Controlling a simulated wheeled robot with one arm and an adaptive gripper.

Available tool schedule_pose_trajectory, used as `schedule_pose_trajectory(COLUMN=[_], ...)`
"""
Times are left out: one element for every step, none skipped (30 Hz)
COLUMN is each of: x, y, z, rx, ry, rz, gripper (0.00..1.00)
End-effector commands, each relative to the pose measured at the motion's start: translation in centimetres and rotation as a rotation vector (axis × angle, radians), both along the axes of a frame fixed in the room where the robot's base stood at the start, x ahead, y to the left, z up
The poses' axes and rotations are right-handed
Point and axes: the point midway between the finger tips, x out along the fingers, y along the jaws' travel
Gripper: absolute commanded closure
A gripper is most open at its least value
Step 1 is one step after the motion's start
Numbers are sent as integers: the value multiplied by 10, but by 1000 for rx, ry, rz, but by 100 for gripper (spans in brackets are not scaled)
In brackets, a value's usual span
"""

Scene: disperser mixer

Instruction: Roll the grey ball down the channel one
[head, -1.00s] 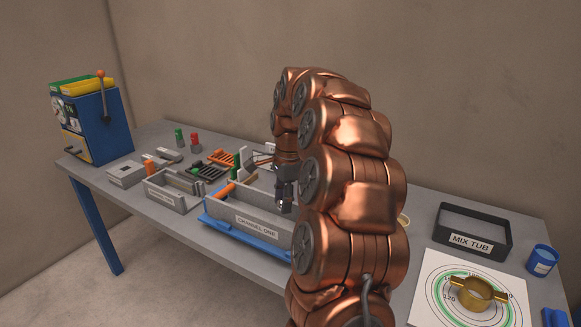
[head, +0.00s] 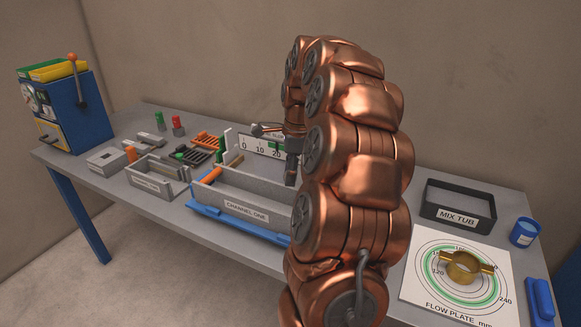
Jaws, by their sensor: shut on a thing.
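Channel one (head: 245,210) is a long, open grey trough, labelled on its front and standing on a blue base (head: 240,226) on the bench. My gripper (head: 291,178) points down at the right part of the trough, partly hidden by my copper arm. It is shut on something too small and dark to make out. I cannot pick out the grey ball for certain. A grey rod with a rounded end (head: 262,130) shows left of my wrist, above the slope scale (head: 262,148). The trough's right end is behind my arm.
A smaller labelled grey trough (head: 150,184) and an orange rack (head: 208,140) are at the left. A blue machine (head: 85,115) stands at the far left. The mix tub (head: 457,215), flow plate (head: 425,302) and blue cup (head: 524,231) are at the right.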

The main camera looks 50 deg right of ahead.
Motion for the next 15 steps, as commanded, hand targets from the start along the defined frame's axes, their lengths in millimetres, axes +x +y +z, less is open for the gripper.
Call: schedule_pose_trajectory(x=[0, 0, -1, -1, -1, -1, -1, -1, -1, -1, -1, -1, -1, -1, -1], y=[-1, -1, -1, -1, -1, 0, 0, 0, 0, 0, 0, 0, 0, 0, 0], z=[-4, -7, -10, -12, -15, -18, -21, -23, -27, -29, -31, -35, -37, -39, -42], rx=[0, 0, 0, 0, 1, 1, 2, 2, 3, 3, 3, 2, 2, 2, 2], ry=[0, 0, 0, 0, 1, 1, 2, 2, 3, 1, 1, 1, 1, 1, 1], rz=[-1, -1, -1, -1, -1, 0, 0, 0, 0, 0, 0, 0, 0, 0, 0], gripper=[100, 100, 100, 100, 100, 100, 100, 100, 100, 100, 100, 100, 100, 100, 100])
